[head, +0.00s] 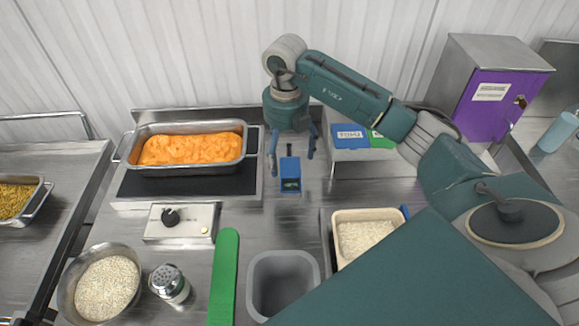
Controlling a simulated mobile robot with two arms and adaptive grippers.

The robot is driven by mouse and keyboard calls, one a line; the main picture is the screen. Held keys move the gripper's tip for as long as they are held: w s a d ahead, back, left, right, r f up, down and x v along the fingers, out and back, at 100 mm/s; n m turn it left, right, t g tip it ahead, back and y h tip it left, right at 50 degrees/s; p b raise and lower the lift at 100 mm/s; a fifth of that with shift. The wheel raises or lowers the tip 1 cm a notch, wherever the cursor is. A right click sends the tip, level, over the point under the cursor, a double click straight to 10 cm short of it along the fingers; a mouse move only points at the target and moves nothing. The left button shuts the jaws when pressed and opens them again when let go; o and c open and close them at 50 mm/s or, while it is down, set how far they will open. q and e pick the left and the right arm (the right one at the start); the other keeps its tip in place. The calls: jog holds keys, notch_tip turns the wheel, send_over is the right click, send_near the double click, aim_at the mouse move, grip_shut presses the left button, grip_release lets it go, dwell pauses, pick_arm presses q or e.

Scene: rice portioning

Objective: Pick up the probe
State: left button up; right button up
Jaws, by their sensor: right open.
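A small blue block (290,170) with a dark display on its front stands on the steel counter. A short black piece (289,149), which looks like the probe's handle, stands up at its back. My right gripper (291,157) points down over the block from the back. Its two blue-grey fingers are apart, one on each side of the black piece. I cannot tell whether they touch anything. My left gripper is not in view.
An orange-filled steel pan (190,148) sits on a hot plate to the left. A green strip (224,275), a grey bin (283,283) and a rice tub (366,240) stand in front. Blue and green labelled items (350,137) lie on a raised stand to the right.

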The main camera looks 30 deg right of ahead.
aim_at(286, 169)
jog(key=shift+f+p, duration=0.3)
jog(key=shift+f, duration=0.4)
notch_tip(286, 169, down, 4)
jog(key=shift+a+r+p, duration=0.1)
jog(key=shift+r+p, duration=0.05)
jog(key=shift+p, duration=0.85)
jog(key=shift+f, duration=0.55)
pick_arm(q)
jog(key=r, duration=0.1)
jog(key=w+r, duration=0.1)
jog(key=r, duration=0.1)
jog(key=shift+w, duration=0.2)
pick_arm(e)
jog(key=c, duration=1.3)
